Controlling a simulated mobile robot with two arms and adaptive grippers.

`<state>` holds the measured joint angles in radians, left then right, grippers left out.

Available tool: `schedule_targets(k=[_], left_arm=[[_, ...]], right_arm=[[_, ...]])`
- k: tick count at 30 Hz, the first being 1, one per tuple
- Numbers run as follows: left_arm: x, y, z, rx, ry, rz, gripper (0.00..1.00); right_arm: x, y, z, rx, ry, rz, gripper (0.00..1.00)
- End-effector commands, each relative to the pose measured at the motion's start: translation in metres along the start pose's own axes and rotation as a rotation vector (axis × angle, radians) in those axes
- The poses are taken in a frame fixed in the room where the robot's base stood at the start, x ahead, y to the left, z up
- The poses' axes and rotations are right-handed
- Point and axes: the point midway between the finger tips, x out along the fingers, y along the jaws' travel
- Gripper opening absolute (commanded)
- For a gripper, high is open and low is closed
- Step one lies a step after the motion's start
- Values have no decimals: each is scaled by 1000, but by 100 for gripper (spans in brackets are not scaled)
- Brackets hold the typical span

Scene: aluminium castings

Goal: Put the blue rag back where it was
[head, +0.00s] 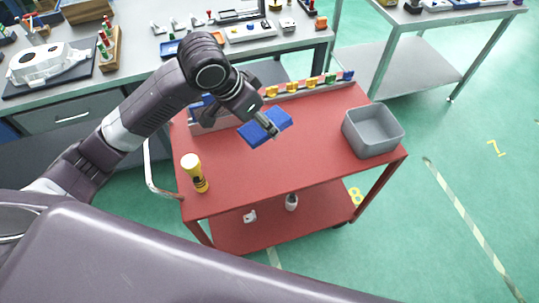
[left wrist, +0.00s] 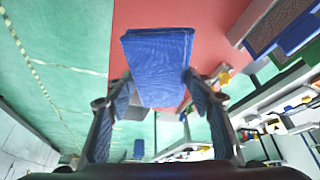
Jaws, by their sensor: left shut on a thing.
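The blue rag (head: 258,129) is a folded flat piece held above the red cart's top (head: 240,170), near its back edge. My left gripper (head: 270,128) is shut on the rag. In the left wrist view the rag (left wrist: 160,62) sits between the two fingers of the left gripper (left wrist: 160,100), with red cart surface behind it. Part of the rag is hidden by the gripper in the head view. My right gripper is not in view.
A grey bin (head: 373,130) stands at the cart's right end. A rail with several coloured pieces (head: 310,87) runs along the back edge. The cart's middle is clear. A workbench (head: 140,62) stands behind.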

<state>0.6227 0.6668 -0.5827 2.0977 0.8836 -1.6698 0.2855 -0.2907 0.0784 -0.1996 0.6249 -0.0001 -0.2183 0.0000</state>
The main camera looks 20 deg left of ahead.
Motion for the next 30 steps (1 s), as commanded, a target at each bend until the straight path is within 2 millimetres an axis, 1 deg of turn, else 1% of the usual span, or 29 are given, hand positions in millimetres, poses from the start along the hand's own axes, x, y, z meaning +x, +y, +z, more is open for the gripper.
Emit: schedule_targets(k=[2,5,6,12,15,18,24,26,30], left_arm=[[10,1,6,-1,-6,3,26],[31,1,18,-3,-10,4,26],[41,1,22,-3,-10,4,26],[89,1,46,-3,-9,3,26],[111,1,56,-2,-7,2,26],[127,1,63,-1,-5,1,26],[143,1,70,0,-2,1,26],[150,1,74,0,-6,1,26],[170,1,83,-1,-4,2,26]], right_arm=[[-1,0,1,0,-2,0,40],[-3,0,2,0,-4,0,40],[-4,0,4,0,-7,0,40],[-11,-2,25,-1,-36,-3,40],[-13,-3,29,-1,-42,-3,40],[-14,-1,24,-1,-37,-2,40],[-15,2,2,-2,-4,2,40],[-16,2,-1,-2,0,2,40],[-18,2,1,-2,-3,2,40]])
